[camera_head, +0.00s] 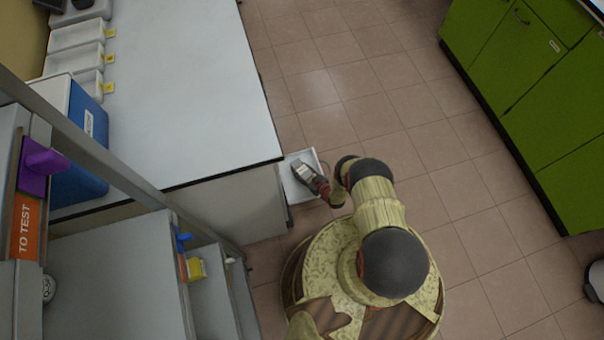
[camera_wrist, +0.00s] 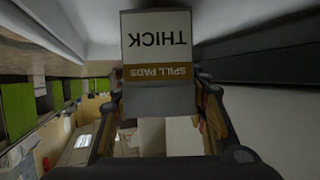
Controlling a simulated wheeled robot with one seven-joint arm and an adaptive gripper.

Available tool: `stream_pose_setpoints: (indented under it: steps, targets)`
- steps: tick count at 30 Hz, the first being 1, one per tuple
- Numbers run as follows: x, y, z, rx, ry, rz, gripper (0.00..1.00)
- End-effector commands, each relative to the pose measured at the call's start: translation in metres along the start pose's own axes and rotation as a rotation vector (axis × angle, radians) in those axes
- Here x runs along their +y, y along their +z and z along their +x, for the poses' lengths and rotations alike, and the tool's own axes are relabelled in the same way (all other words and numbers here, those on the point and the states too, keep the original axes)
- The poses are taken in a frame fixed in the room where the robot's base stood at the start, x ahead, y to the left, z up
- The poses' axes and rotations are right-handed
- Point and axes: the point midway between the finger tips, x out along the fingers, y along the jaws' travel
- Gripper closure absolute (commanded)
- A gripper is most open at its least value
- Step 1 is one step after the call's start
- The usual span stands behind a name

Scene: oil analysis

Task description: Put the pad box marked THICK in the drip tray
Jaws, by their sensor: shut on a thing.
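The pad box (camera_wrist: 157,38) fills the top middle of the wrist view, its label reading THICK and SPILL PADS upside down. My gripper (camera_head: 315,180) is shut on it, with a finger on each side of the box. In the head view the box (camera_head: 301,171) shows small and grey at the gripper's tip. A white tray (camera_head: 295,192), which looks like the drip tray, is beside the bench end, and the box appears over it from above. The height of the box above the tray, or whether they touch, cannot be told.
A long white-topped bench (camera_head: 190,90) stands at left, its corner close to the tray. A blue box (camera_head: 82,140) and several white bins (camera_head: 75,60) stand on it. Green cabinets (camera_head: 530,90) are at right. The tiled floor between is clear.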

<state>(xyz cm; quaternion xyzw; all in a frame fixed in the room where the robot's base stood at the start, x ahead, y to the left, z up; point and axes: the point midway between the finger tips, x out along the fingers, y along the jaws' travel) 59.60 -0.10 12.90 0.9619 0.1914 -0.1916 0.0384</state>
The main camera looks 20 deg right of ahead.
Motion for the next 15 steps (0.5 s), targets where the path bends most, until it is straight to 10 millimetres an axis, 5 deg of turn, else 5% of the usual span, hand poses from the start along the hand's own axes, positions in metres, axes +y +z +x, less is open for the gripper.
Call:
stream_pose_setpoints:
  steps: [2,14,15]
  targets:
    - [-0.0006,0.0132,0.0045,0.0,0.0,0.001,0.86]
    - [0.0003,0.0141,0.0059,0.002,0.0,0.0,0.86]
    - [0.0001,0.0145,0.0057,0.001,0.0,0.0,0.55]
